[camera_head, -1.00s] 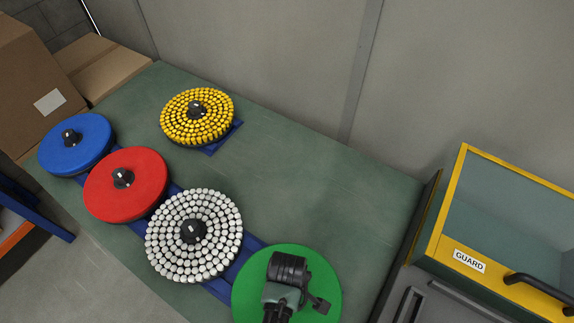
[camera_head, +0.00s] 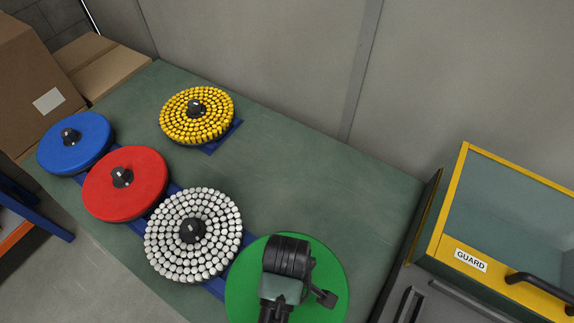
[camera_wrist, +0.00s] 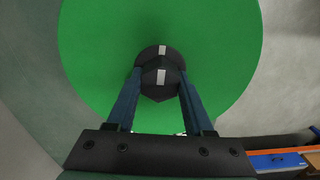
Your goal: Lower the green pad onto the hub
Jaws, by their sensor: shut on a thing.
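The green pad (camera_head: 328,262) is a round disc at the bottom right of the head view, over the near end of a blue rail. My gripper (camera_wrist: 160,82) is shut on the dark knob (camera_wrist: 161,62) at the pad's middle, one finger on each side, in the wrist view. In the head view my gripper (camera_head: 284,288) covers the knob from above. The pad appears raised; the gap under it is hidden. I cannot make out the hub in either view.
A white-tufted disc (camera_head: 170,240), a red disc (camera_head: 130,195) and a blue disc (camera_head: 80,155) line the blue rail (camera_head: 235,270). A yellow-tufted disc (camera_head: 180,120) sits apart on the green table (camera_head: 300,180). A yellow-framed guard box (camera_head: 450,205) stands at right.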

